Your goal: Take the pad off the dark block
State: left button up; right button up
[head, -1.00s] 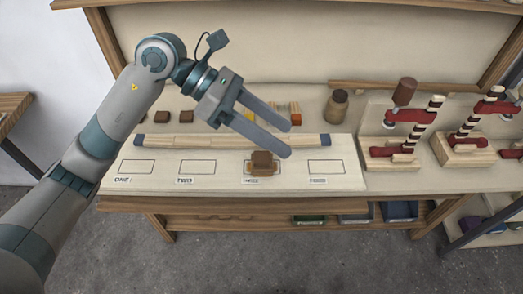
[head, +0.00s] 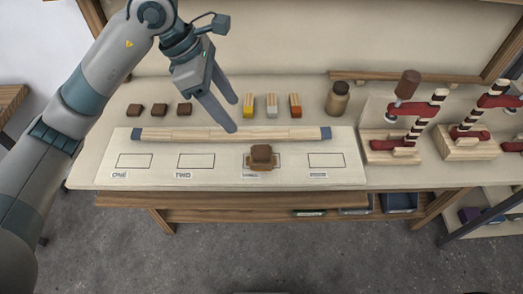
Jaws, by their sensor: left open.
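A brown pad (head: 261,153) sits on top of a wider brown block (head: 262,166) on the third marked outline of the white board (head: 225,178). The pad hides part of the block. My left gripper (head: 234,116) is open and empty. Its fingers point down and right, above and behind the wooden bar, up and left of the pad and apart from it. My right gripper is not in view.
A wooden bar with dark ends (head: 232,134) lies along the back of the board. Behind it are several small brown pieces (head: 159,110) and yellow, grey and orange blocks (head: 272,106). A brown jar (head: 339,98) and red clamps (head: 408,113) stand right. The other outlines are empty.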

pick_arm(q)
jog(key=p, duration=0.4)
send_near(260, 151)
jog(key=f, duration=0.2)
jog(key=shift+s+d+f, duration=0.25)
jog(key=shift+s+d, duration=0.1)
jog(key=shift+d, duration=0.2)
jog(key=shift+p+x, duration=0.8)
jog(key=shift+p, duration=0.05)
jog(key=x, duration=0.1)
jog(key=p+x, duration=0.1)
jog(key=shift+w+d+f, duration=0.2)
jog(key=shift+w+f, duration=0.1)
jog(key=shift+f, duration=0.05)
jog(key=shift+d+f, duration=0.1)
jog(key=shift+f, duration=0.3)
